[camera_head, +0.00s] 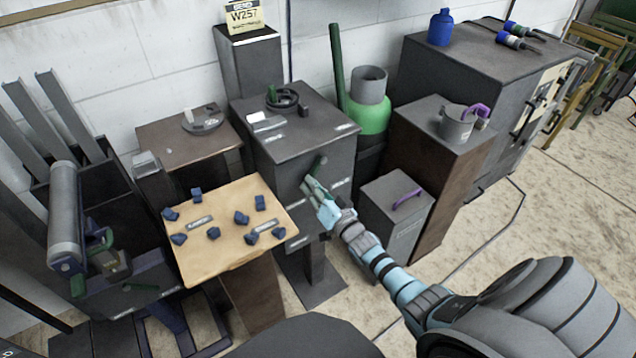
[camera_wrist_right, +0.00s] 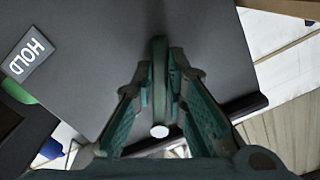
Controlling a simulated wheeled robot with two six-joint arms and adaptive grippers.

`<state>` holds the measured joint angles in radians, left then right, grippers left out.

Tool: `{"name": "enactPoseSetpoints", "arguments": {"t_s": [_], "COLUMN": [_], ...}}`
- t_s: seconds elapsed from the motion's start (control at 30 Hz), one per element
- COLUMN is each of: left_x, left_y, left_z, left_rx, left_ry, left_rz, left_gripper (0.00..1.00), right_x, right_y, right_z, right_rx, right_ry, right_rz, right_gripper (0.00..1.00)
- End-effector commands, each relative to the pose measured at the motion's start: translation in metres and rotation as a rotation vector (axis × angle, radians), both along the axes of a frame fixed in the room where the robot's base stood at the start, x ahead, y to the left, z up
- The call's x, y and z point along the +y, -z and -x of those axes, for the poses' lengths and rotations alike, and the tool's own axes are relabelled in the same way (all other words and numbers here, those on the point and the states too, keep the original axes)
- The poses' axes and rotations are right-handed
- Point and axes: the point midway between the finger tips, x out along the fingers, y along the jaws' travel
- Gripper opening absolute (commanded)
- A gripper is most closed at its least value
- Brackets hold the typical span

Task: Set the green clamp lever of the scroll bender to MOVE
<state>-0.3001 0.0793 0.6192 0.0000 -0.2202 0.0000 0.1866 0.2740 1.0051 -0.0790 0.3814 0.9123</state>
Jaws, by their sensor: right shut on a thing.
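The scroll bender, a dark grey cabinet (camera_head: 290,150), stands in the middle of the head view. Its green clamp lever (camera_head: 319,164) sticks out from the front face, partly covered by my gripper. My right gripper (camera_head: 308,187) is at this face with its fingers closed around the lever. In the right wrist view the lever (camera_wrist_right: 160,75) lies between the two green fingers of the gripper (camera_wrist_right: 160,85). A HOLD label (camera_wrist_right: 28,55) is at the upper left there, apart from the lever. No MOVE label is readable. My left gripper is not in view.
A tan table (camera_head: 225,255) with several blue blocks stands left of the bender. A grey box with a purple handle (camera_head: 408,198) and a brown cabinet (camera_head: 430,170) stand close on the right. Open floor (camera_head: 560,225) lies at the right.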

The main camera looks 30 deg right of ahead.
Motion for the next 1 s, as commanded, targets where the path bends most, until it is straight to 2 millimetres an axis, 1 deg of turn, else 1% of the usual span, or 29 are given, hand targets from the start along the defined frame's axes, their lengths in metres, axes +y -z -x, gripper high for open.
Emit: {"name": "enactPoseSetpoints", "arguments": {"t_s": [0.23,0.63,0.67,0.7,0.77,1.0], "left_x": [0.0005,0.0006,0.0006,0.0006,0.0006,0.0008], "left_y": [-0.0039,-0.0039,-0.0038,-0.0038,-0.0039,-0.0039], "left_z": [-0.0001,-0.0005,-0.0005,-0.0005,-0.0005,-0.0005], "left_rx": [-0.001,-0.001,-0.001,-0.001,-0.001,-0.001], "left_ry": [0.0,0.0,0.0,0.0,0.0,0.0], "left_rz": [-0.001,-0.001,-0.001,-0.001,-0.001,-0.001], "left_gripper": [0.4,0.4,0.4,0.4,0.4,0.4], "right_x": [0.0037,0.0044,0.0044,0.0043,0.0041,0.0034], "right_y": [-0.0012,-0.0011,-0.0011,-0.0012,-0.0013,-0.0018], "right_z": [0.0004,0.0002,0.0002,0.0002,0.0002,0.0003], "right_rx": [0.002,0.001,0.001,0.001,0.0,-0.001], "right_ry": [0.001,0.0,0.0,0.0,0.0,0.001], "right_rz": [-0.053,-0.061,-0.06,-0.06,-0.059,-0.058], "right_gripper": [0.0,0.0,0.16,0.23,0.32,0.33]}}
